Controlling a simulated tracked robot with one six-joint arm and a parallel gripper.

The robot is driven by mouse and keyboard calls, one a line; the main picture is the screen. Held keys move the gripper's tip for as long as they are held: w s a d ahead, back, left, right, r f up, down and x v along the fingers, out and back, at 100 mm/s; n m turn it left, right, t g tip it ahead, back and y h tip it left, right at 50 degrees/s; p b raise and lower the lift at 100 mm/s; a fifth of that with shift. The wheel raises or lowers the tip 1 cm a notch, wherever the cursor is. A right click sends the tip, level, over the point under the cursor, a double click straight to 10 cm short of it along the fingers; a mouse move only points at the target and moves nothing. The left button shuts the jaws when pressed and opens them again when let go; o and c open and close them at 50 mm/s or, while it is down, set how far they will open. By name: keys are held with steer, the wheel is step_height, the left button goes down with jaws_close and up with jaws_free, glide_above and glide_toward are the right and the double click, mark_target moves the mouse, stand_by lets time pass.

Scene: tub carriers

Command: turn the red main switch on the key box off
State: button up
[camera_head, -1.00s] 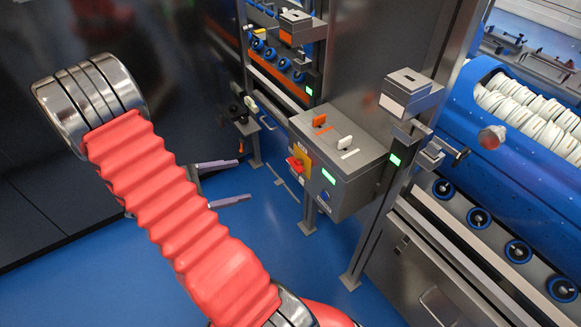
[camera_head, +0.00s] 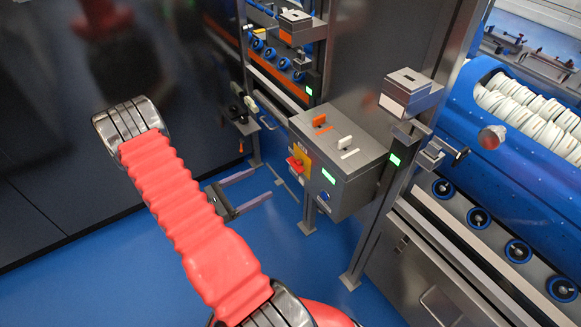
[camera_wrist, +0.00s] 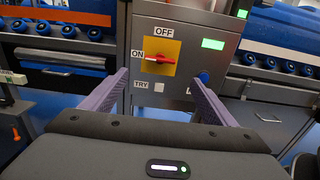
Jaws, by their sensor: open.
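The key box (camera_head: 345,155) is a grey metal box on legs, with its front panel facing my gripper. The red main switch (camera_head: 295,164) sits on a yellow plate on that panel. In the wrist view the red switch (camera_wrist: 160,59) lies about level, with its paler tip on the left by the ON label (camera_wrist: 137,56); the OFF label (camera_wrist: 163,30) is above the plate. My gripper (camera_wrist: 155,85) is open and empty, its two purple fingers apart below and to either side of the switch, not touching it. In the head view my gripper (camera_head: 258,188) is left of the box.
A blue button (camera_wrist: 204,76) and a lit green display (camera_wrist: 213,44) are right of the switch. An orange key and a white key (camera_head: 345,142) stand on the box top. A blue tub (camera_head: 520,145) with white rolls is at the right. Blue floor lies open below.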

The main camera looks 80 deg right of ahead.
mark_target(292, 166)
steer(key=shift+s, duration=0.1)
steer(key=x, duration=1.3)
steer(key=shift+s+d, duration=0.2)
steer(key=shift+d, duration=0.05)
steer(key=shift+c, duration=0.5)
steer(key=c, duration=0.9)
steer(key=shift+d, duration=0.15)
steer(key=shift+c, duration=0.2)
